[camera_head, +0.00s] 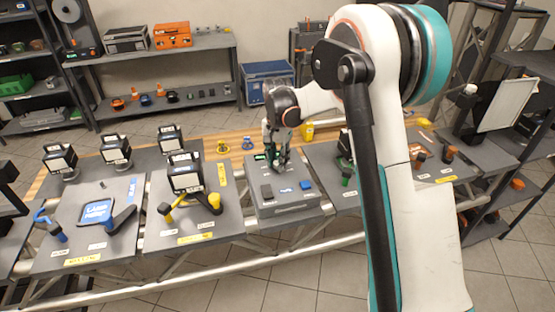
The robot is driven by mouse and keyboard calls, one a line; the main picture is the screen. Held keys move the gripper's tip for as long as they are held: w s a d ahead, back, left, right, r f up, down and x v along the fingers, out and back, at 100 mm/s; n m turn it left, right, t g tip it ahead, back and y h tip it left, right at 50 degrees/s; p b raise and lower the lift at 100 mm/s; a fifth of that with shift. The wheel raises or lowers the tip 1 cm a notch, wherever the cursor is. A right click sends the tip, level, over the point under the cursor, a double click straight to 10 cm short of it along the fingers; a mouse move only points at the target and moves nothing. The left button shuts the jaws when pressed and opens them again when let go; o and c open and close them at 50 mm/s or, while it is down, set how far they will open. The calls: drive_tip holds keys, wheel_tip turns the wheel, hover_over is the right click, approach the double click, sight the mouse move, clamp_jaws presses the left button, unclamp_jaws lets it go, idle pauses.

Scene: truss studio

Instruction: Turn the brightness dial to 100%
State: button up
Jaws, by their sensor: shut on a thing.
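A grey control box (288,207) stands on the bench, in the middle of the view. A small green display (260,157) shows at its back left; its reading is too small to make out. A dark switch (266,191) and a blue button (306,185) sit on its front part. My gripper (283,168) points down at the back of the box top, right of the display. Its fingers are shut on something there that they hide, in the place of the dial. I cannot see the dial's marks or its angle.
Left of the box, a grey panel has a black lamp unit (186,174) and yellow handles (212,203). Another panel further left has a blue handle (123,217). A yellow bottle (307,132) stands behind the box. My arm covers part of the right side.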

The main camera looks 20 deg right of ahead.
drive_tip(key=m, duration=0.5)
drive_tip(key=shift+m, duration=0.3)
drive_tip(key=m, duration=0.5)
drive_tip(key=shift+m, duration=0.3)
drive_tip(key=o, duration=1.1)
wheel_tip(320, 180, up, 12)
